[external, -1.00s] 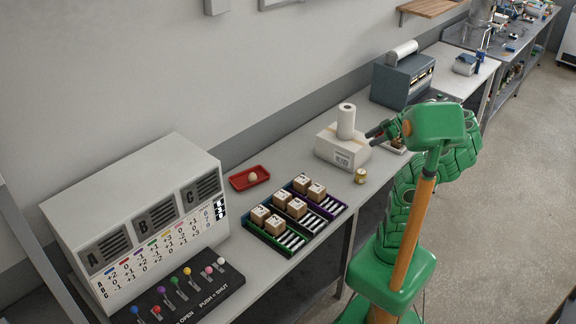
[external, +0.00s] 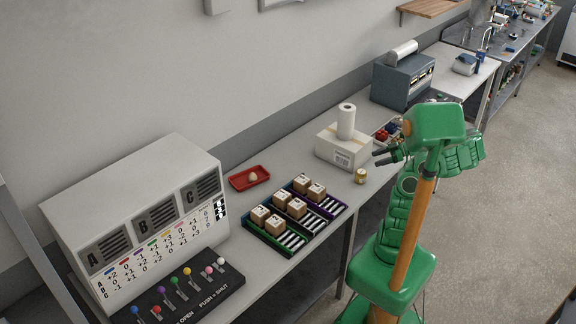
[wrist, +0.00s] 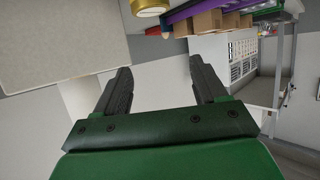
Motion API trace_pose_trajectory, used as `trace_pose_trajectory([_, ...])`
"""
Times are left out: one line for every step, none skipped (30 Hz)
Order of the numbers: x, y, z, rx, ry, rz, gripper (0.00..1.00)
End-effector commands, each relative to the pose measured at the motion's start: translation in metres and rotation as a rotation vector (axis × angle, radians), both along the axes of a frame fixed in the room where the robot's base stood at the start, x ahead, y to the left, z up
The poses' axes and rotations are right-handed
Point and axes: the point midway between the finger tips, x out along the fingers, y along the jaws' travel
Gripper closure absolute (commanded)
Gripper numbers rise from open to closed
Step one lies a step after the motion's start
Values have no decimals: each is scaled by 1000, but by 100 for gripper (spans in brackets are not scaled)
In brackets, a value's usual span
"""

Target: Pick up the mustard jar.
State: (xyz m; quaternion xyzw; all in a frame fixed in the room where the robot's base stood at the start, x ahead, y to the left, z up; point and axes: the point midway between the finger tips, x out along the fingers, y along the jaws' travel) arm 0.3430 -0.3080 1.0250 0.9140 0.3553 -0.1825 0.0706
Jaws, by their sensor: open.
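A small jar with a gold lid (external: 360,176), which looks like the mustard jar, stands on the grey bench at the front edge, right of the coloured trays. Its label is too small to read. In the wrist view, part of a gold-lidded jar (wrist: 149,8) shows at the top edge, beyond the fingers. My gripper (external: 381,158) is in the air, above and to the right of the jar, apart from it. In the wrist view my gripper (wrist: 158,85) has its two dark fingers spread, with nothing between them.
A white carton (external: 343,149) with a paper roll (external: 346,121) on it stands just behind the jar. Several wooden blocks sit in coloured trays (external: 262,240) to the left. A tray of coloured items (external: 385,131) lies beyond the carton.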

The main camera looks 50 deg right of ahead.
Motion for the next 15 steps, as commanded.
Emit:
trace_pose_trajectory([-1, 0, -14, 6, 3, 0, 29])
trace_pose_trajectory([0, 1, -21, 7, 2, 2, 29])
trace_pose_trajectory([-1, 2, -31, 8, 2, 3, 29])
trace_pose_trajectory([0, 2, -38, 8, 2, 4, 29])
trace_pose_trajectory([0, 2, -45, 9, 2, 3, 29])
trace_pose_trajectory([0, 2, -52, 7, 1, 3, 29])
trace_pose_trajectory([0, 2, -58, 6, 1, 2, 29])
trace_pose_trajectory([0, 1, -62, 5, 0, 2, 29])
trace_pose_trajectory([0, 1, -68, 4, 0, 1, 29])
trace_pose_trajectory([0, 1, -72, 5, 0, 1, 29])
trace_pose_trajectory([0, 1, -75, 5, 0, 1, 29])
trace_pose_trajectory([0, 1, -79, 4, 0, 1, 29])
trace_pose_trajectory([0, 1, -81, 4, 0, 1, 29])
trace_pose_trajectory([0, 1, -82, 3, -1, 1, 29])
trace_pose_trajectory([1, 2, -84, 4, -1, 2, 29])
